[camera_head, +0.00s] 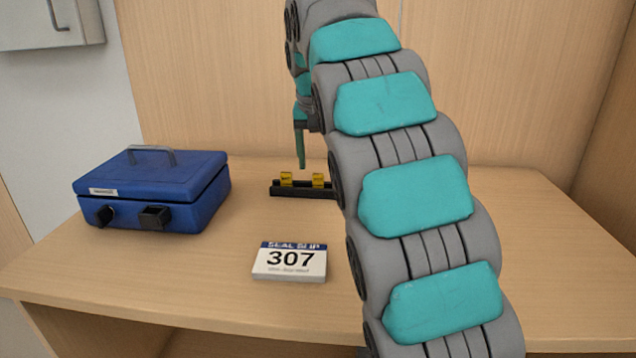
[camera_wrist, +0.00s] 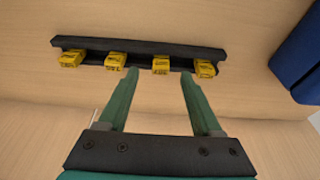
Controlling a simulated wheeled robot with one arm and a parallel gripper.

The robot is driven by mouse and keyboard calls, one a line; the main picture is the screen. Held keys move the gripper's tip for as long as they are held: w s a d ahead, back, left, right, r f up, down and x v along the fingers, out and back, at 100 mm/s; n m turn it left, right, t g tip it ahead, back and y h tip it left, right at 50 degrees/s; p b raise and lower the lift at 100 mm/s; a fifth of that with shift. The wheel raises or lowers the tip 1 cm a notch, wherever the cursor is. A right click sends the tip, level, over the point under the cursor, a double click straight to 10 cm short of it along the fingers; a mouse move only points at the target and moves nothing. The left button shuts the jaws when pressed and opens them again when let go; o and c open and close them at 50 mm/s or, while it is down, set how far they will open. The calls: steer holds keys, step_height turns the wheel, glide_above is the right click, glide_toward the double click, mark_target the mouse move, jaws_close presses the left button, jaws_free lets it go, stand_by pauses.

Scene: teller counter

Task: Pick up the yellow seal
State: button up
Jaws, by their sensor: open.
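Several small yellow seals with dark markings sit in a row along a black rack. In the wrist view the rack (camera_wrist: 137,47) spans the upper middle, with a far-left seal (camera_wrist: 73,59), a middle-left seal (camera_wrist: 115,61), a middle-right seal (camera_wrist: 161,66) and a far-right seal (camera_wrist: 205,69). Their markings are too small to read surely. My gripper (camera_wrist: 158,72) is open and empty, its green fingertips close to the rack around the middle-right seal; contact cannot be told. In the head view, two seals (camera_head: 286,179) (camera_head: 318,180) show on the rack (camera_head: 290,193), my arm hiding its right part.
A wooden panel (camera_head: 220,80) rises behind. The counter between box and card is clear.

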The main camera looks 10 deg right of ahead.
mark_target(318, 174)
steer(key=shift+w+x, duration=0.2)
steer(key=shift+x, duration=2.05)
jaws_close()
